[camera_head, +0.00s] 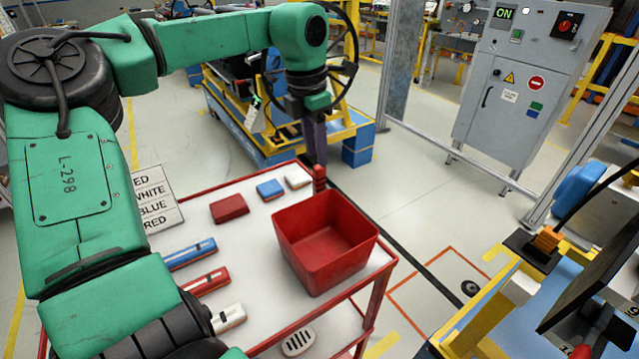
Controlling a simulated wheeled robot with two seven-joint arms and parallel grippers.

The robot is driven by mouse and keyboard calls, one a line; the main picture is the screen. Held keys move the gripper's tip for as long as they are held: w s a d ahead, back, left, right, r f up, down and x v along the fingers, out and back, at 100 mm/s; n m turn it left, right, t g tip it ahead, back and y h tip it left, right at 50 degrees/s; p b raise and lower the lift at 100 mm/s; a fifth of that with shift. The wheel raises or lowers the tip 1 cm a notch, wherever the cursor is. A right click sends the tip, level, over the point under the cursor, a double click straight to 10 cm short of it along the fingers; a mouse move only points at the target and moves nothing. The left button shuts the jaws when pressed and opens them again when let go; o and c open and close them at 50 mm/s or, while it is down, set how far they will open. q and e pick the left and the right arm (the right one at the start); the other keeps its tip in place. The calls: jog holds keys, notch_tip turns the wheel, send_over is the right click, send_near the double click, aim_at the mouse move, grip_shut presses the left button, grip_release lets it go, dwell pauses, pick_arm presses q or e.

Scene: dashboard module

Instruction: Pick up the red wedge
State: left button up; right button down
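One red wedge (229,208) lies on the white top of the red-framed cart (240,240), left of the red bin. A narrow red piece (319,178) shows at the cart's far edge, just behind the bin, directly under my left gripper (316,160). I cannot tell whether this piece is a second red wedge or part of the gripper. My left gripper points down there, beside the white wedge (298,179). Its fingers are too small and dark to show whether they are open or shut. My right gripper is not in view.
The open red bin (325,240) stands on the cart's right side. A blue wedge (270,190) lies between the red and white ones. Blue, red and white long pieces lie at the front left. A sign (157,200) stands at the cart's left edge.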

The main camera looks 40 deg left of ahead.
aim_at(321, 183)
pick_arm(q)
jog(key=f, duration=0.4)
jog(key=shift+w+a, duration=0.2)
jog(key=shift+w, duration=0.15)
jog(key=f, duration=0.1)
jog(key=f+p, duration=0.1)
jog(key=f, duration=0.1)
jog(key=f+p, duration=0.1)
jog(key=f, duration=0.1)
jog(key=shift+w+d+f, duration=0.2)
jog(key=shift+w+f, duration=0.05)
jog(key=shift+w, duration=0.05)
jog(key=shift+f, duration=0.25)
jog(key=shift+w+a+f, duration=0.1)
jog(key=shift+c, duration=0.3)
jog(key=c, duration=0.5)
grip_shut()
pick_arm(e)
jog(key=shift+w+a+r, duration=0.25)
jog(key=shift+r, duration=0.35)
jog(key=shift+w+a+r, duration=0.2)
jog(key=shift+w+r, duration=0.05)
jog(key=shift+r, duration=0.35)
